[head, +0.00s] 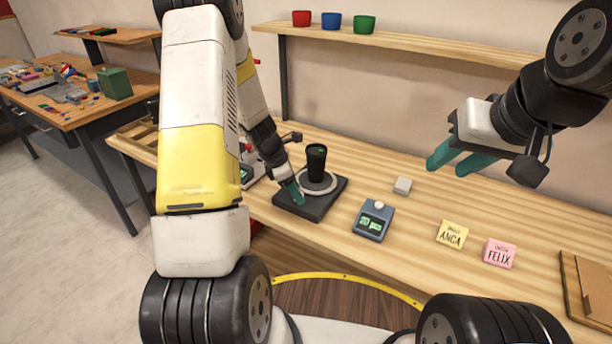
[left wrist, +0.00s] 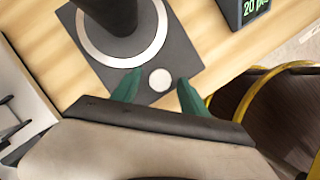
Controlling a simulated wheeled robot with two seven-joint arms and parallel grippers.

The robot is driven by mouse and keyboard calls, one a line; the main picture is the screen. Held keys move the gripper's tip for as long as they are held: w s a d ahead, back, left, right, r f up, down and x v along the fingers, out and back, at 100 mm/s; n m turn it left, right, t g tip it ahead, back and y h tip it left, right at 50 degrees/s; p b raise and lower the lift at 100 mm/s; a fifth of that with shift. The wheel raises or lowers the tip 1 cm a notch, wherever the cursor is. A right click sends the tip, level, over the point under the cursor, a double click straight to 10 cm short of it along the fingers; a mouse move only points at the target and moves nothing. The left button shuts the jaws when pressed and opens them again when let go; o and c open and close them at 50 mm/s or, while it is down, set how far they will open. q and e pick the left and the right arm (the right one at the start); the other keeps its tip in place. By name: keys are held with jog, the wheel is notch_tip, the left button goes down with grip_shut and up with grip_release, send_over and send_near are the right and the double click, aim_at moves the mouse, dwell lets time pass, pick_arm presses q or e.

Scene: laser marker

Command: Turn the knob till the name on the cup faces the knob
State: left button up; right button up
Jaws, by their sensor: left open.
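A black cup (head: 316,160) stands upright on the pale ring of a turntable with a dark square base (head: 327,202). In the left wrist view the cup (left wrist: 112,12) is cut off by the top edge, and I see no name on its visible side. The white round knob (left wrist: 160,79) sits on the base near its corner; the head view does not show it clearly. My left gripper (left wrist: 157,84) is open, one green fingertip on each side of the knob; I cannot tell if they touch it. My right gripper (head: 457,159) is open and empty above the table's back right.
Yellow ANCA (head: 452,234) and pink FELIX (head: 499,253) notes lie further right. Three coloured cups stand on the shelf (head: 420,42).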

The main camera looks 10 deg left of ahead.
pick_arm(q)
jog(key=shift+d+f, duration=0.1)
jog(key=shift+f, duration=0.1)
jog(key=shift+c, duration=0.3)
grip_shut()
jog(key=m+g, duration=0.1)
jog(key=m, duration=0.3)
jog(key=m+g, duration=0.1)
jog(key=m, duration=0.1)
jog(key=shift+w+g, duration=0.25)
jog(key=shift+g, duration=0.05)
jog(key=m+g, duration=0.1)
jog(key=m, duration=0.2)
jog(key=m+g, duration=0.1)
jog(key=m, duration=0.2)
jog(key=shift+w+m+y, duration=0.15)
jog(key=shift+m+y, duration=0.15)
jog(key=shift+y, duration=0.1)
